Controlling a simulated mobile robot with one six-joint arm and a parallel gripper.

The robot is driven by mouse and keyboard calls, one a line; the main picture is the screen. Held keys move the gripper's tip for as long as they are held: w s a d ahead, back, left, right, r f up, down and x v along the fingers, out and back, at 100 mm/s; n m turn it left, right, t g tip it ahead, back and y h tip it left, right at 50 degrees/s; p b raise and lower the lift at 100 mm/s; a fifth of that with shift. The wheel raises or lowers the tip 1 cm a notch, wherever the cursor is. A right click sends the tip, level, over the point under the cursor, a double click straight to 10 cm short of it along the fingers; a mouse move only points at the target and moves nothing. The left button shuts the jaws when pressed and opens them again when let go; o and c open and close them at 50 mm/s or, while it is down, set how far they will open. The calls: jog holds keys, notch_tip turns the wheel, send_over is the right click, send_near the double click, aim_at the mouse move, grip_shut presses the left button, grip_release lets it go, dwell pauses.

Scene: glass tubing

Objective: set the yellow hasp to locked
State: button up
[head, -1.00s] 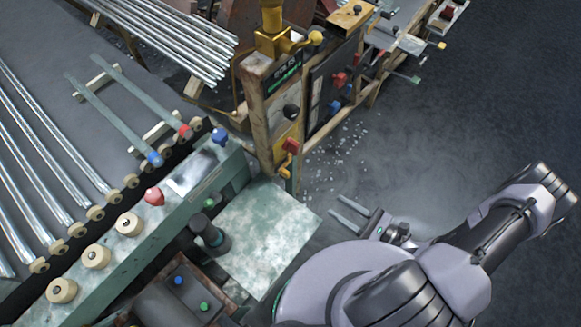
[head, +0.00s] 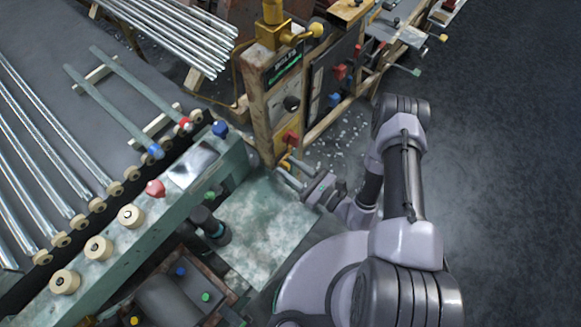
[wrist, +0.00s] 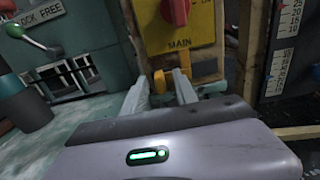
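The yellow hasp (wrist: 160,82) shows in the wrist view as a small yellow piece just below the yellow MAIN plate (wrist: 180,35), seen between my fingers. In the head view a bit of yellow (head: 285,162) shows under the red switch, partly hidden by my fingertips. My gripper (wrist: 162,88) is open, its two pale fingers apart and pointing at the hasp area. It also shows in the head view (head: 286,170), close in front of the wooden post. I cannot tell whether a finger touches the hasp, nor its exact setting.
A red rotary switch (wrist: 177,10) sits on the plate above my fingers. A green machine with a LOCK FREE label and green-knobbed lever (wrist: 50,50) stands left. A scale (wrist: 284,45) is at right. A pale green worktop (head: 265,225) lies below.

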grip_shut()
dwell(1.4)
